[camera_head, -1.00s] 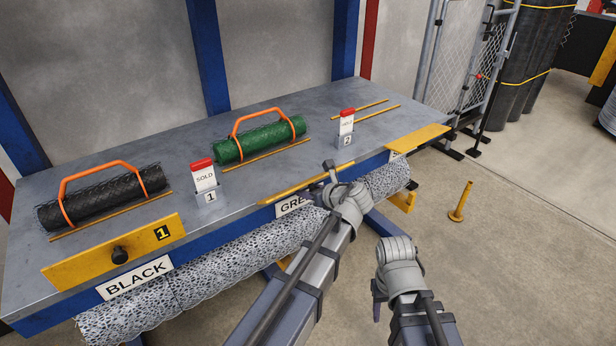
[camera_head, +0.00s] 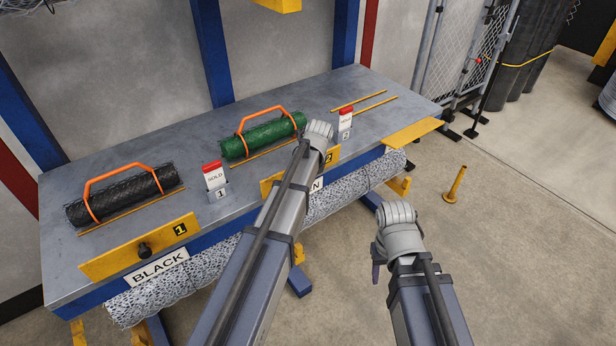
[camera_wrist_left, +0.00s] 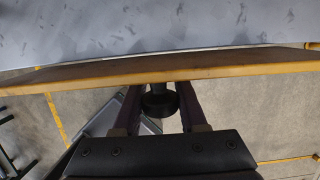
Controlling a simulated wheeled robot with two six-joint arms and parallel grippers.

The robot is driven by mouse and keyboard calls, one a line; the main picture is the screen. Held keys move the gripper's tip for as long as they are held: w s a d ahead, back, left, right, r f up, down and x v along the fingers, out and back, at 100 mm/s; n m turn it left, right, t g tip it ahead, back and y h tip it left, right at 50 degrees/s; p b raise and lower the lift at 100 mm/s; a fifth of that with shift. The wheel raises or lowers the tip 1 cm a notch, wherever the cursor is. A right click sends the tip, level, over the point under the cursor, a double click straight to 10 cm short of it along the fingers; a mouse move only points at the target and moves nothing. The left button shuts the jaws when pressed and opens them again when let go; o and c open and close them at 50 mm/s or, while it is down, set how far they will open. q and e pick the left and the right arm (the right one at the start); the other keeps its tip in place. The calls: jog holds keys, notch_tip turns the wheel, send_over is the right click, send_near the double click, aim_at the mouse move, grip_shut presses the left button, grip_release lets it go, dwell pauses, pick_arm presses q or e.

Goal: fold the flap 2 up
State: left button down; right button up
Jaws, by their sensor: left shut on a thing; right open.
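Flap 2 (camera_head: 333,157) is a yellow panel on the bench's front edge, tilted up with its number face showing, partly hidden by my left arm. In the left wrist view, the flap (camera_wrist_left: 230,70) spans the picture almost edge-on. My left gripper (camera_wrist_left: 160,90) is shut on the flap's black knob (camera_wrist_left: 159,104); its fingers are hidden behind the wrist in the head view. My right gripper (camera_head: 376,268) is open and empty, off the bench at the lower right, with its fingers mostly hidden.
Flap 1 (camera_head: 142,247) stands tilted up at the left. Another yellow flap (camera_head: 412,133) lies about level at the right end. Black (camera_head: 120,196) and green (camera_head: 262,138) mesh rolls lie on the bench (camera_head: 205,140). A yellow post (camera_head: 456,185) stands on the open floor.

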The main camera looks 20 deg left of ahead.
pick_arm(q)
jog(key=shift+a+g+h, duration=0.1)
jog(key=shift+g+h, duration=0.2)
jog(key=shift+h, duration=0.1)
dwell(0.3)
jog(key=shift+c, duration=2.4)
grip_release()
jog(key=shift+w, duration=0.1)
jog(key=shift+r+p, duration=0.15)
jog(key=shift+p, duration=0.15)
jog(key=r+p, duration=0.5)
jog(key=d+r+p, duration=0.1)
jog(key=r+p, duration=0.1)
jog(key=shift+s+r+p, duration=0.3)
jog(key=shift+s+p, duration=0.05)
jog(key=shift+s, duration=0.05)
